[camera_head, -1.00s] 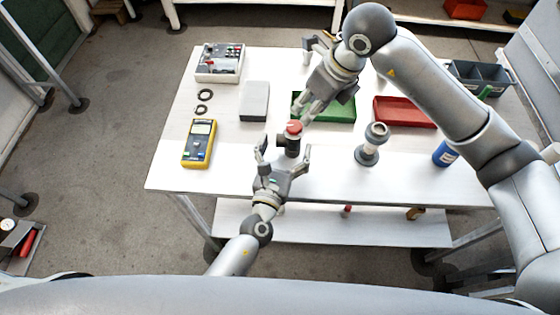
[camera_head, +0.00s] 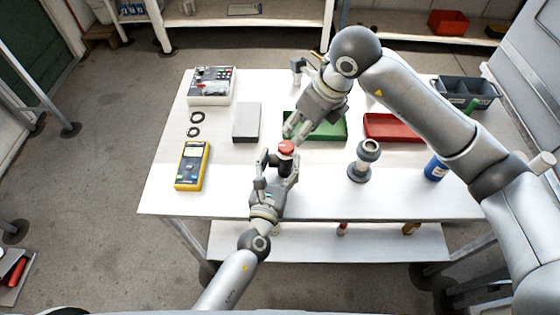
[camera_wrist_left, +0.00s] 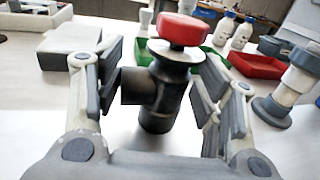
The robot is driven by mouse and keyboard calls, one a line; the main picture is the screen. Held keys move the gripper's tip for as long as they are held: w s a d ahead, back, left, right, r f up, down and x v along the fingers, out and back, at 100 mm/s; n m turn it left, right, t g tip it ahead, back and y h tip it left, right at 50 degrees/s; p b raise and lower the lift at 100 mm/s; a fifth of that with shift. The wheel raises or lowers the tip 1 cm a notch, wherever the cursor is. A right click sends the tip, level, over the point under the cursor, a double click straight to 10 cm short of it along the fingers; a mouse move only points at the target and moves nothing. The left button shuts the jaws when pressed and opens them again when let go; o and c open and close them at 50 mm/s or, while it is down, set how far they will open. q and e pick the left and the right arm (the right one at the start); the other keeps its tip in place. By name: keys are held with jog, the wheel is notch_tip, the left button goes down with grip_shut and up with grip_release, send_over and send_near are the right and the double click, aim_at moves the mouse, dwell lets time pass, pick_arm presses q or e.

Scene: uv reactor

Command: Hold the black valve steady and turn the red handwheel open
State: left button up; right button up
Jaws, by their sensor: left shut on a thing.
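The black valve (camera_head: 285,166) stands upright near the front of the white table, with the red handwheel (camera_head: 286,147) on its top. My left gripper (camera_head: 278,169) is shut on the valve's black body, one finger on each side. In the left wrist view the black valve (camera_wrist_left: 160,97) stands between the finger pads, its side port facing left and the red handwheel (camera_wrist_left: 181,29) above the fingers. My right gripper (camera_head: 293,129) is just above and behind the handwheel, fingers pointing down toward it and apart from it. Its finger opening is hard to make out.
A green tray (camera_head: 330,128) lies behind the valve, partly under my right gripper. A grey box (camera_head: 246,122) and yellow meter (camera_head: 192,165) are left.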

aim_at(287, 146)
jog(key=o, duration=0.4)
jog(key=shift+m, duration=0.3)
jog(key=shift+c, duration=0.2)
jog(key=w+a+r+m+g+h, duration=0.1)
jog(key=a+r+m+h, duration=0.1)
jog(key=m, duration=1.1)
jog(key=w+a+r+m+g+h, duration=0.1)
jog(key=m, duration=1.1)
jog(key=shift+m, duration=0.3)
jog(key=f, duration=1.2)
jog(key=shift+w+a, duration=0.1)
jog(key=shift+w, duration=0.15)
jog(key=c, duration=1)
